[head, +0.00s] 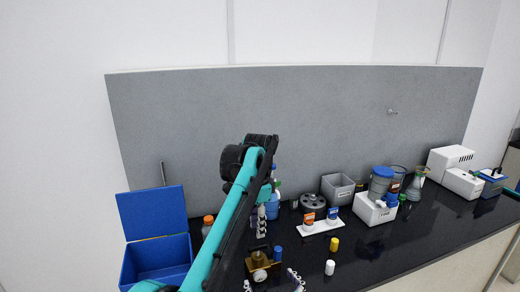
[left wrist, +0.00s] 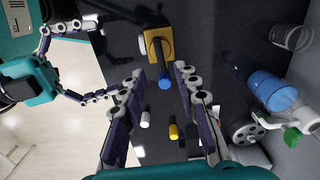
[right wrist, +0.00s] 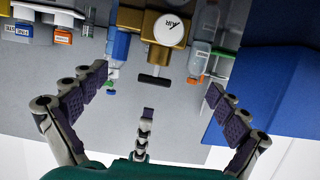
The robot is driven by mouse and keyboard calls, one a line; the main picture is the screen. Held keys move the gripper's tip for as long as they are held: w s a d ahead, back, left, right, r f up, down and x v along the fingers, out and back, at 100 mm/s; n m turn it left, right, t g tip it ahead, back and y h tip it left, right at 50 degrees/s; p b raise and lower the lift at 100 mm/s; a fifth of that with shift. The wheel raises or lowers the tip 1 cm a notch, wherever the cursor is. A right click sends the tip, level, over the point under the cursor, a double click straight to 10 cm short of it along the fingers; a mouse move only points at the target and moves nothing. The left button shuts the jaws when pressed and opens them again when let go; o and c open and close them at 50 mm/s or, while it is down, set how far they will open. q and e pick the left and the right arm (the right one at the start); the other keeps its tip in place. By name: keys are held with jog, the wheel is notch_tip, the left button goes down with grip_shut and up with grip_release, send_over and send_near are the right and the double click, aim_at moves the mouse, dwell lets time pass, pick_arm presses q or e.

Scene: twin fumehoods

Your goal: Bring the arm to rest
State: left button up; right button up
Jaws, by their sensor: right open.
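My left arm, teal, reaches up across the head view, and its gripper (head: 262,230) hangs over the bench with fingers pointing down. In the left wrist view that gripper (left wrist: 157,78) is open, its fingers apart with nothing held. My right gripper (head: 272,284) is low at the bottom edge of the head view, near the front of the bench. In the right wrist view it (right wrist: 155,85) is open and empty. It faces a brass regulator (right wrist: 168,28) with a white AIR gauge, which stands apart from the fingers. The regulator also shows in the head view (head: 259,271).
An open blue box (head: 158,262) stands at left. A blue cap (head: 278,252), a yellow cap (head: 334,244) and a white cap (head: 330,267) stand on the black bench (head: 400,238). Orange and blue bottles sit on a white tray (head: 320,227). A white rack (head: 375,209) stands further right.

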pick_arm(q)
jog(key=shift+s+a+r, duration=0.1)
jog(key=shift+a, duration=0.1)
pick_arm(e)
jog(key=shift+m+g+h, duration=0.3)
jog(key=shift+g+h, duration=0.3)
jog(key=s+d, duration=0.4)
jog(key=shift+s+d+r, duration=0.1)
jog(key=shift+s, duration=0.25)
pick_arm(q)
jog(key=s+a+n+t, duration=0.3)
jog(key=s+a+n, duration=0.4)
jog(key=s+a, duration=0.4)
jog(key=s+a+f+n+t, duration=0.2)
jog(key=s+f+n, duration=0.1)
jog(key=s+f, duration=0.3)
jog(key=s+a+f+n+t, duration=0.2)
jog(key=s+f, duration=0.5)
jog(key=s, duration=0.4)
jog(key=shift+a+f+n, duration=0.25)
jog(key=shift+a+n, duration=0.55)
jog(key=shift+a, duration=0.05)
pick_arm(e)
jog(key=s+d+f+m+g+h, duration=0.2)
jog(key=s+d+g, duration=0.3)
jog(key=s+d, duration=0.6)
jog(key=shift+s+m+g+h, duration=0.3)
jog(key=shift+s+m+h, duration=0.3)
jog(key=shift+s, duration=0.6)
